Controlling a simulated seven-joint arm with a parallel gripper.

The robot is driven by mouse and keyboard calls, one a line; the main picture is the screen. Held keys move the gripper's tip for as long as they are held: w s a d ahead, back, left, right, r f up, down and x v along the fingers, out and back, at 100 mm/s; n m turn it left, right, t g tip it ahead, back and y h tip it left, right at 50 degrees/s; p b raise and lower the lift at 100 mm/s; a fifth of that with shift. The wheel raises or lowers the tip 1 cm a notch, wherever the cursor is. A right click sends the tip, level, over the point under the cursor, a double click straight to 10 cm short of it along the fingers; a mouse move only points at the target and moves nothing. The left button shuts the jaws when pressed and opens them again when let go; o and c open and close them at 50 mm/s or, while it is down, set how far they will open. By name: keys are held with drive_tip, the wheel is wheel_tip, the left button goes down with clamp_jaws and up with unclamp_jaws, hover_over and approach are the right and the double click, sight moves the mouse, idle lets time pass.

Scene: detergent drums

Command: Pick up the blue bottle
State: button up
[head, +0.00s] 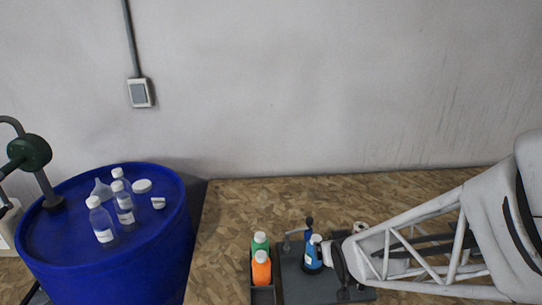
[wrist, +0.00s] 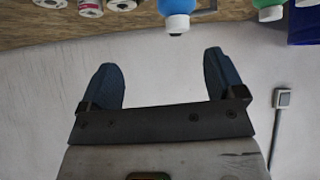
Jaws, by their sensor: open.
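The blue bottle (head: 313,257) stands on a dark grey tray on the table in the head view, with a white top. In the wrist view the picture is upside down, and the blue bottle (wrist: 177,7) shows at the top edge with its white cap and dark tip; the rest is cut off. My gripper (wrist: 159,60) is open and empty, its two dark blue fingers spread apart. The bottle is beyond the fingertips, nearer the right finger's side. In the head view my arm reaches in from the right and ends close to the bottle; the fingers are hard to make out there.
A green bottle (head: 260,242) and an orange bottle (head: 261,270) stand left of the blue bottle. Several white-topped containers (wrist: 90,7) show at the wrist view's top left. A blue drum (head: 165,225) with clear bottles is further left. The table (head: 230,205) is clear towards the wall.

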wheel_tip(320, 180, down, 8)
drive_tip(key=w+a+t+y, duration=0.1)
drive_tip(key=w+t+y, duration=0.1)
drive_tip(key=t, duration=0.1)
drive_tip(key=shift+a+n+t, duration=0.2)
drive_tip(key=shift+n+t, duration=0.1)
drive_tip(key=shift+n, duration=0.1)
drive_tip(key=shift+f, duration=0.1)
drive_tip(key=shift+x, duration=1.3)
drive_tip(key=shift+x, duration=2.6)
drive_tip(key=c, duration=1.2)
